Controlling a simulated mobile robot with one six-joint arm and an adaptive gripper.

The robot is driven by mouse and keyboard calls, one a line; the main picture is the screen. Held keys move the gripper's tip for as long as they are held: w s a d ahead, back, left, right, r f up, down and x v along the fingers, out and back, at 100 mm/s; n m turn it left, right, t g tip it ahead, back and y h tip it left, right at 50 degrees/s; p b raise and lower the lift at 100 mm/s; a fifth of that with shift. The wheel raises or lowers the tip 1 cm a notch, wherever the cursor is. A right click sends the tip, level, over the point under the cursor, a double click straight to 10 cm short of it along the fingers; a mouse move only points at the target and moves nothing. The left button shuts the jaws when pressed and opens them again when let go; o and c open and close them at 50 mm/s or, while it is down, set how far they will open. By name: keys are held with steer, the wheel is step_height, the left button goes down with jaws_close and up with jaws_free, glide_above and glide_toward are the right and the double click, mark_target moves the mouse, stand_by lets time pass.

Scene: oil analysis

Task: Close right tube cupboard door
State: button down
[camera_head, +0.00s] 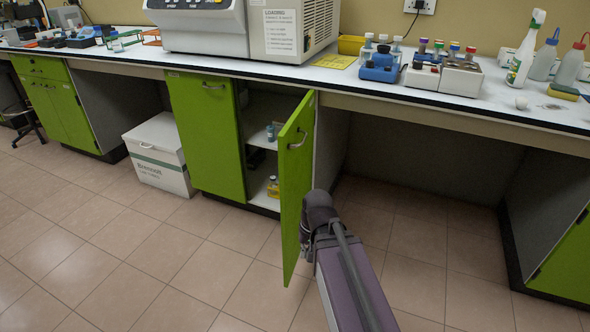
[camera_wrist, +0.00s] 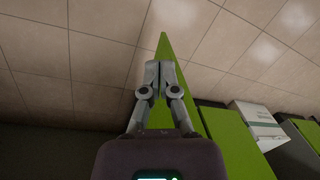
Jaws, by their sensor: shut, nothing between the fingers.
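The right cupboard door (camera_head: 294,180) is green with a metal handle (camera_head: 297,139) and stands wide open, swung out from the cupboard. The cupboard's left door (camera_head: 207,135) is closed. Through the gap, shelves (camera_head: 258,185) hold a few small bottles. My arm reaches in from the lower right of the head view, on the outer right side of the open door; my gripper is hidden there by my own arm. In the wrist view my gripper (camera_wrist: 152,66) is shut and empty, with the door's green edge (camera_wrist: 172,62) right behind the fingertips. I cannot tell whether they touch.
A white box (camera_head: 160,157) stands on the floor left of the cupboard. The bench top (camera_head: 430,98) above carries a large analyser (camera_head: 245,28), vial racks (camera_head: 444,75) and bottles. The knee space (camera_head: 420,170) right of the door is empty. Tiled floor in front is clear.

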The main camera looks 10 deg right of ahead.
steer(key=m+y, duration=0.1)
steer(key=m, duration=0.1)
steer(key=m+t+y, duration=0.9)
steer(key=m+y, duration=0.4)
steer(key=m, duration=0.7)
glide_toward(288, 167)
steer(key=v, duration=0.6)
steer(key=shift+d+b, duration=0.15)
steer(key=shift+b, duration=0.15)
steer(key=shift+f, duration=0.1)
steer(key=x, duration=1.3)
steer(key=shift+a, duration=0.25)
steer(key=shift+w+a, duration=0.15)
steer(key=shift+a, duration=0.05)
